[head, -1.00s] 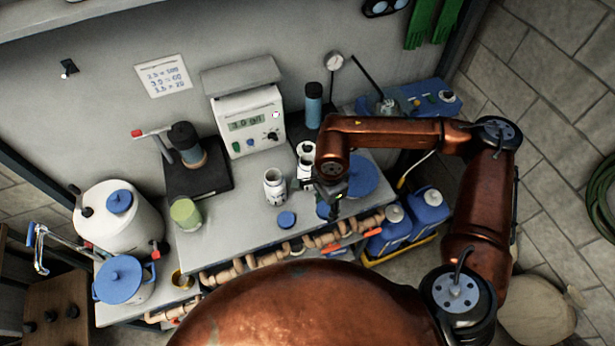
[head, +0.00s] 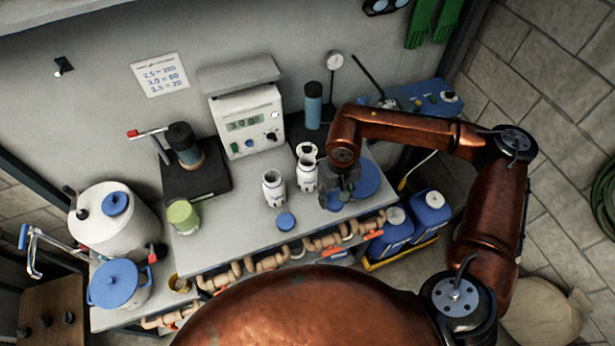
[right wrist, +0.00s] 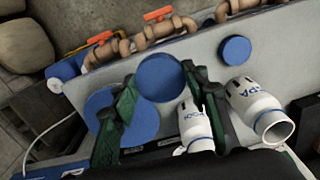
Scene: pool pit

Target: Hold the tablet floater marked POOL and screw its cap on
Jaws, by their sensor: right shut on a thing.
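My right gripper (head: 345,190) is shut on a blue round cap (right wrist: 160,77), held between its green-padded fingers in the right wrist view. In the head view the cap shows just below the gripper, over the bench's front right. A white open floater (right wrist: 195,128) with letters ending like POOL stands beside the fingers; in the head view it is the right one of two (head: 307,174). A second white open floater marked SPA (right wrist: 256,105) stands left of it in the head view (head: 274,187). My left gripper is not in view.
Another blue cap (head: 285,221) lies on the bench (head: 232,225) near its front edge. A blue disc (head: 369,179) lies right of the gripper. A meter box (head: 245,125) stands behind. A green cup (head: 183,215) stands left. Pipes with orange handles run below the front edge.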

